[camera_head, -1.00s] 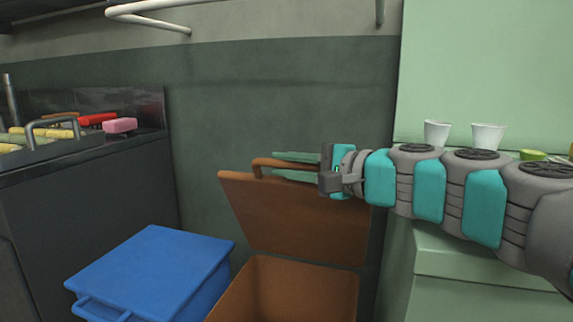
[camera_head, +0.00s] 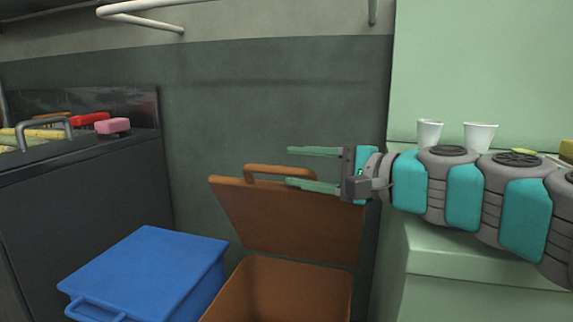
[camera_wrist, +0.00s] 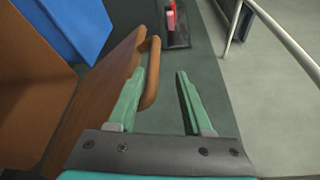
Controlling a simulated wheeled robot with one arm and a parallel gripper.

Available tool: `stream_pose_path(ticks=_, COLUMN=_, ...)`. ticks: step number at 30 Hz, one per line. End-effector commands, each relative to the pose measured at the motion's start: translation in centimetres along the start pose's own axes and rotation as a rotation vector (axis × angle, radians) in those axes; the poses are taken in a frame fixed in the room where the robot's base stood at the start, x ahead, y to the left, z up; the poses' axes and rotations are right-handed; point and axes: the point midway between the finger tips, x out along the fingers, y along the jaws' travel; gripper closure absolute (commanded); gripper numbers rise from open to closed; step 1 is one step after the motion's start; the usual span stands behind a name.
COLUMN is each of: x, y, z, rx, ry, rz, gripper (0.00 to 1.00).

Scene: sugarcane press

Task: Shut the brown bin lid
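The brown bin (camera_head: 285,290) stands on the floor at the bottom middle of the head view. Its brown lid (camera_head: 290,218) stands raised, leaning back near the wall, with a handle (camera_head: 278,171) on its upper edge. My gripper (camera_head: 300,168) is open at the lid's upper right, its two green fingers pointing left. In the wrist view the lid (camera_wrist: 98,95) and its handle (camera_wrist: 151,75) lie beside the left finger; the space between the fingers (camera_wrist: 160,95) looks empty. I cannot tell whether the left finger touches the lid.
A blue bin (camera_head: 150,270) with its lid down stands left of the brown bin. A dark counter (camera_head: 85,190) with food items is at the left. A pale green cabinet (camera_head: 480,265) with white cups (camera_head: 479,137) is at the right, and the wall (camera_head: 280,100) is behind.

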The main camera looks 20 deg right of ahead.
Motion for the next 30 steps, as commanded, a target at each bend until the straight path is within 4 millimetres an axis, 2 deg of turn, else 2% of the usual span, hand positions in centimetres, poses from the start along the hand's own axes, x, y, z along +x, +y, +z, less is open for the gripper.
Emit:
stream_pose_path(ticks=3, x=-1.5, y=0.0, z=-0.1, rx=0.0, ry=0.002, rz=-0.001, gripper=0.5)
stream_pose_path(ticks=9, x=-2.9, y=0.0, z=-0.1, rx=0.0, ry=0.002, rz=0.0, gripper=0.5)
stream_pose_path(ticks=23, x=-3.3, y=0.1, z=0.0, rx=0.0, ry=0.0, rz=0.001, gripper=0.5)
stream_pose_path(ticks=30, x=-4.7, y=0.2, z=-0.1, rx=0.0, ry=0.001, rz=-0.001, gripper=0.5)
